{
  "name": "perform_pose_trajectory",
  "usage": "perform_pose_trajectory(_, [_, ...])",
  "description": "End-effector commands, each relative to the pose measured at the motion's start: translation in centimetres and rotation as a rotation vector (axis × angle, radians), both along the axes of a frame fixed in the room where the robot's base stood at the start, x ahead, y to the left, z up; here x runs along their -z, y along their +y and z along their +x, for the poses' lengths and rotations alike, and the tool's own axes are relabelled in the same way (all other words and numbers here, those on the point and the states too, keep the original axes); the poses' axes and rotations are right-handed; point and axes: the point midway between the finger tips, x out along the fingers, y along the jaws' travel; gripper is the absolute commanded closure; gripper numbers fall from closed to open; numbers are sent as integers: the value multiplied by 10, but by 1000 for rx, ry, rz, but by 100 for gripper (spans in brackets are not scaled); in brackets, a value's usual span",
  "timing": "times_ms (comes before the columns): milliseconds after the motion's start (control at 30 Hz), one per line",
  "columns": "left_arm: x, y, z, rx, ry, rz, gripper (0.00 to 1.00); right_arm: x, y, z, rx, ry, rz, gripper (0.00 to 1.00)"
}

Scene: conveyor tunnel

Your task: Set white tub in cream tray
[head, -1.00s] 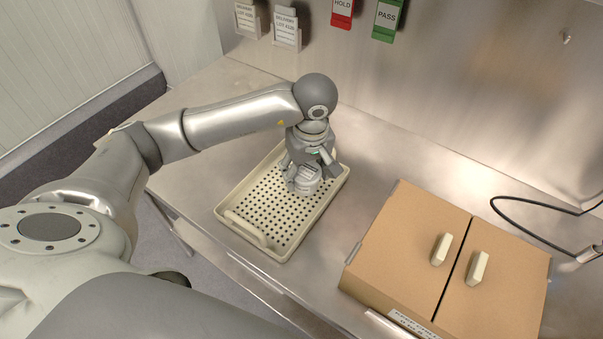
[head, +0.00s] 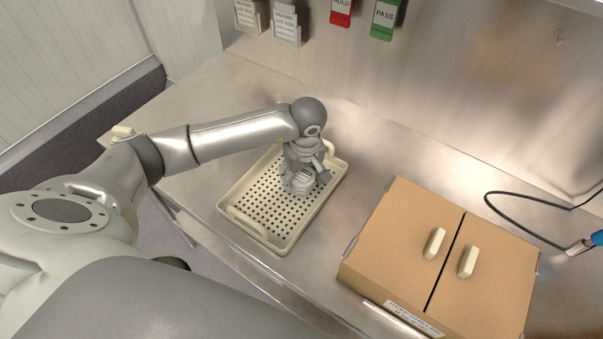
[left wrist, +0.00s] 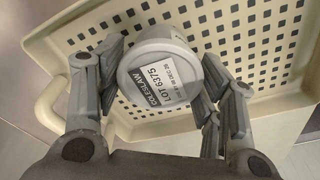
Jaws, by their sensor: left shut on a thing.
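The white tub (left wrist: 158,75) with a coleslaw label is between the fingers of my left gripper (head: 303,186), which is shut on it. The tub also shows in the head view (head: 301,184), partly hidden by the fingers. The cream tray (head: 246,232) has a perforated floor and raised handles and lies on the steel bench. The tub is over the tray's far half, inside its rim. I cannot tell whether its base touches the tray floor. The tray (left wrist: 45,100) also fills much of the left wrist view. My right gripper is not in view.
A brown cardboard box (head: 395,240) with two cream handles stands right of the tray. A black cable (head: 500,213) lies at the far right. Red HOLD (head: 341,12) and green PASS (head: 384,18) tags hang on the back wall. Bare bench lies between tray and box.

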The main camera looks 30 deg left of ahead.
Motion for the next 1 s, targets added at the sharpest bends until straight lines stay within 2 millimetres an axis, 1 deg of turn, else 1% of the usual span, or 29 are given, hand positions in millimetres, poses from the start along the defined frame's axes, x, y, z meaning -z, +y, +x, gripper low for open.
perform_pose_trajectory(33, [3, 0, 0, 0, -1, 0, 81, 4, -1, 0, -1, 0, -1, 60])
perform_pose_trajectory(67, [2, 0, 0, 0, -1, 1, 36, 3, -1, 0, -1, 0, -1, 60])
perform_pose_trajectory(200, [1, 0, 0, 0, 0, 0, 18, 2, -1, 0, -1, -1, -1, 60])
perform_pose_trajectory(233, [1, 0, 0, 0, 0, 0, 16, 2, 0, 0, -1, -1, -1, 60])
perform_pose_trajectory(533, [1, 0, 0, 0, 0, 0, 16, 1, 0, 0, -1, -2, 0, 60])
perform_pose_trajectory(667, [-3, 0, 0, 0, 1, -1, 16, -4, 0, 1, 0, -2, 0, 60])
perform_pose_trajectory(700, [-5, -1, 1, 0, -3, -1, 16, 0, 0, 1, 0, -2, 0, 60])
perform_pose_trajectory(767, [-14, -1, 1, 2, -6, -1, 16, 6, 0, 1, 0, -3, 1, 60])
perform_pose_trajectory(1000, [-64, -6, -3, 2, -8, -1, 16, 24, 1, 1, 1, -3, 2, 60])
